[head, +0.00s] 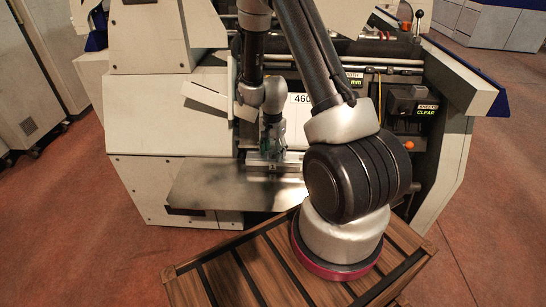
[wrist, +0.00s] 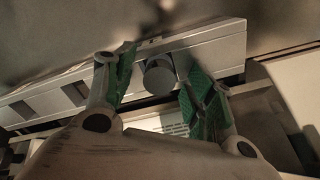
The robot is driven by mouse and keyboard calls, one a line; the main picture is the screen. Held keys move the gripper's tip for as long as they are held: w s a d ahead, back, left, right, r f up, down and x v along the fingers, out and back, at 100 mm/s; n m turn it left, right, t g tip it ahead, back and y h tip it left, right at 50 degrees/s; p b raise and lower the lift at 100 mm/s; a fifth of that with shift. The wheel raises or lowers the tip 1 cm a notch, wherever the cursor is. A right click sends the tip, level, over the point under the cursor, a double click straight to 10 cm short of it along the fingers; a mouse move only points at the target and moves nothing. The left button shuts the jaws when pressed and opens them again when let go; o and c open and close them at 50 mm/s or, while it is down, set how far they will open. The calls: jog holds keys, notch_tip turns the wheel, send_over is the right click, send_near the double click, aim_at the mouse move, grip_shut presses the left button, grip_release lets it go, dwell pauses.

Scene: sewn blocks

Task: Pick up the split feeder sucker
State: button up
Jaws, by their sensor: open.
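In the wrist view a round grey piece (wrist: 158,77), which looks like the feeder sucker, sits against a long grey metal bar (wrist: 60,100). My gripper (wrist: 157,62) is open, with one green-padded finger on each side of the round piece. Gaps show between the piece and both fingers. I cannot make out a split in it. In the head view my gripper (head: 271,145) points down at the machine's front, above the metal shelf. The sucker is too small to tell there.
A flat metal shelf (head: 225,187) juts out below the gripper. Pale machine housings (head: 175,125) stand to the left and a side panel (head: 455,150) to the right. A control box (head: 412,103) is right of my arm. A slatted wooden top (head: 235,275) lies in front.

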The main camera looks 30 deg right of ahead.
jog(key=shift+c, duration=0.5)
jog(key=c, duration=1)
